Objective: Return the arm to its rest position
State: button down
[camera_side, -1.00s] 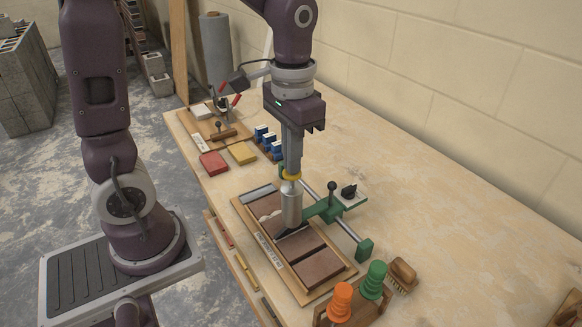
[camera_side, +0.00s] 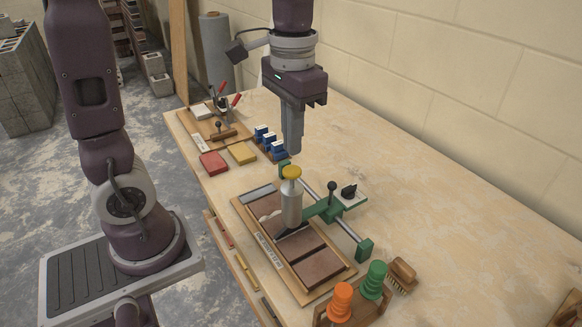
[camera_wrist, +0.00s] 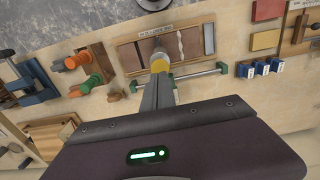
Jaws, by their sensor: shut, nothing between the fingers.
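My gripper (camera_side: 292,148) is shut and empty, pointing down above the workbench in the side view. It is raised a little above and behind the yellow knob of a grey metal cylinder tool, and looks apart from it.
Orange (camera_side: 340,303) and green (camera_side: 375,280) handles and a brush (camera_side: 402,273) are at the near edge. Red (camera_side: 214,163) and yellow (camera_side: 242,153) blocks and blue clips (camera_side: 268,140) lie farther back. The bench's right side (camera_side: 450,190) is clear.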

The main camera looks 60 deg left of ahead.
notch_tip(320, 180, up, 4)
jog(key=shift+f, duration=0.2)
jog(key=shift+s, duration=0.1)
jog(key=s+d+t, duration=0.1)
jog(key=s+t, duration=0.4)
jog(key=s, duration=0.7)
jog(key=shift+s+f+t, duration=0.15)
jog(key=shift+f+t, duration=0.05)
jog(key=shift+t, duration=0.1)
